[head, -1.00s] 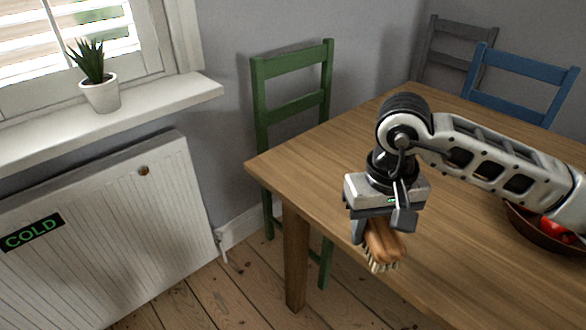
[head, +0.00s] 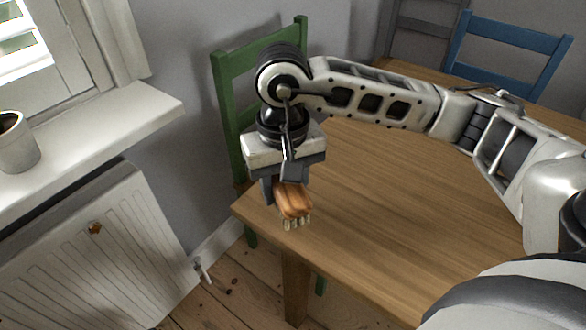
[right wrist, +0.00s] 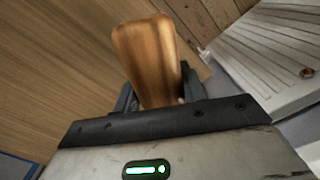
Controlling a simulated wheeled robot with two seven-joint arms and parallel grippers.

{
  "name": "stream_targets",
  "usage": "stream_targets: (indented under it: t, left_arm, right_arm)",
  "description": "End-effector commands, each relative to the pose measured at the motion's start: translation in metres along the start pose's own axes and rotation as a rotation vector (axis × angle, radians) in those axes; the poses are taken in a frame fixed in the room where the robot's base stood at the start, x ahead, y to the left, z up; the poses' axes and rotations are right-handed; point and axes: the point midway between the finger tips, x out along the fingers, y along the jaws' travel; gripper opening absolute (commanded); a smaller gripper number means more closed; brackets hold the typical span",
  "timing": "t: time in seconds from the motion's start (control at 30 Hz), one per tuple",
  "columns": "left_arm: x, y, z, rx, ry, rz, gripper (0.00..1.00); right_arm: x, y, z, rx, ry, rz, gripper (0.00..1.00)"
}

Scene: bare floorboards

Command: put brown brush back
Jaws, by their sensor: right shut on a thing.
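The brown brush (head: 293,201) has a wooden back and pale bristles that point down. My right gripper (head: 285,190) is shut on it and holds it over the near left corner of the wooden table (head: 400,210). I cannot tell whether the bristles touch the tabletop. In the right wrist view the brush's wooden back (right wrist: 150,60) sticks out between the dark fingers (right wrist: 155,95), with the table behind it. My left gripper is not in view.
A green chair (head: 225,100) stands behind the table and a blue chair (head: 510,45) at the back right. A white radiator (head: 95,250) and a windowsill (head: 100,115) with a pot (head: 15,145) are at the left. The visible tabletop is mostly clear.

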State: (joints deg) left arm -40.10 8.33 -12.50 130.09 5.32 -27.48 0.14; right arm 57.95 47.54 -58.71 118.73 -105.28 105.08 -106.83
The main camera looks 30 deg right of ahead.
Motion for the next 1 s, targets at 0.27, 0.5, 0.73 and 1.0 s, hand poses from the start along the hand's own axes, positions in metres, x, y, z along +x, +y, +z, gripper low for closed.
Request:
stream_targets:
  t: [0.27,0.5,0.73,1.0]
  left_arm:
    - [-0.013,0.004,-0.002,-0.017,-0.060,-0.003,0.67]
    - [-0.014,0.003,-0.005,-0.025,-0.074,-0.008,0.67]
    - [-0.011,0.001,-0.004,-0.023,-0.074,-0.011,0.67]
    - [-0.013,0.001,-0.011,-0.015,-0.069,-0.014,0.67]
  right_arm:
    - [-0.053,0.015,0.051,0.597,-0.007,-0.003,0.20]
    - [-0.074,0.026,0.077,0.945,0.007,0.003,0.20]
    - [-0.064,0.035,0.056,1.017,0.009,0.007,0.20]
    - [-0.036,0.051,-0.010,1.015,0.007,0.005,0.20]
